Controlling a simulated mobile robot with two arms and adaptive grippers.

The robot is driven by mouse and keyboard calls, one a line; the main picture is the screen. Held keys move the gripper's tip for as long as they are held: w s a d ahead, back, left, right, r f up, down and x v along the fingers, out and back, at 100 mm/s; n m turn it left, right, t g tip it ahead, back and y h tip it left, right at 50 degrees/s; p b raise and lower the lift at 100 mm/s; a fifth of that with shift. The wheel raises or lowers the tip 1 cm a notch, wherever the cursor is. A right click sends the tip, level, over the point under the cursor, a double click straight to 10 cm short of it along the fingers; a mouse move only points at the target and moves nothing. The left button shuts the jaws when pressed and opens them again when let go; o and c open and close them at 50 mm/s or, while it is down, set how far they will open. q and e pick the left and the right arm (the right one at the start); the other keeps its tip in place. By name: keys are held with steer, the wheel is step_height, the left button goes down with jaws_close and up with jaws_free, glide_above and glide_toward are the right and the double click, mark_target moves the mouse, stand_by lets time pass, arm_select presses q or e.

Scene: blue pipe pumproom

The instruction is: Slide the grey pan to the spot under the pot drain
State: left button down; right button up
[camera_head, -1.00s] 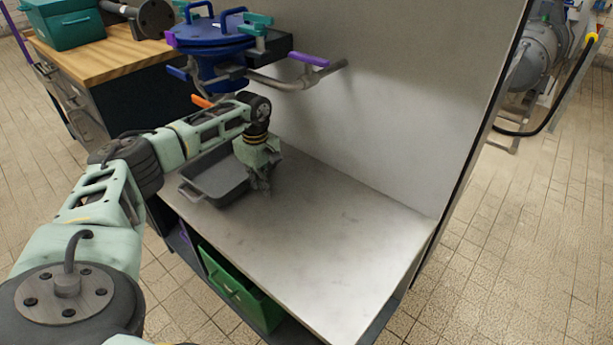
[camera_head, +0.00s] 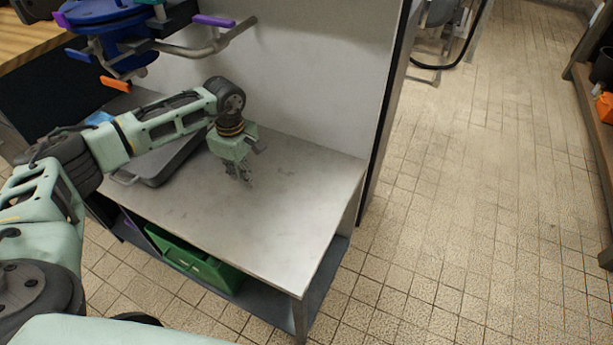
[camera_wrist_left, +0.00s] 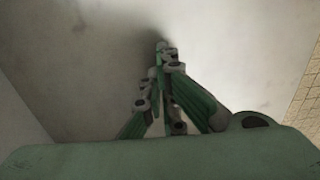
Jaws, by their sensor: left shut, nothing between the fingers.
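The grey pan (camera_head: 172,164) lies on the light bench top at its left end, partly hidden behind my left forearm. The blue pot (camera_head: 112,38) stands above the bench's left end, cut off by the frame top. Under it is a valve with an orange handle (camera_head: 115,84); the drain outlet cannot be made out. A small light-blue patch (camera_head: 98,118) shows behind my arm, left of the pan. My left gripper (camera_head: 246,181) points down over the bench, right of the pan and apart from it. The left wrist view shows its fingers (camera_wrist_left: 164,50) shut and empty over bare bench. My right gripper is not in view.
The bench top (camera_head: 285,195) is clear to the right of my gripper. A white wall panel (camera_head: 310,80) rises behind it. A pipe with a purple handle (camera_head: 214,21) juts out from the pot. A green crate (camera_head: 195,262) is on the shelf below.

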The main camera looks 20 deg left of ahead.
mark_target(277, 197)
arm_select(q)
steer(key=d, duration=0.7)
steer(key=s+d+p, duration=0.1)
steer(key=d, duration=0.2)
steer(key=shift+d, duration=0.2)
step_height(277, 197, up, 10)
steer(key=p, duration=0.1)
steer(key=s+d+f+h, duration=0.1)
steer(key=d+h, duration=0.2)
steer(key=d, duration=0.5)
steer(key=shift+s+f, duration=0.15)
steer(key=shift+s, duration=0.15)
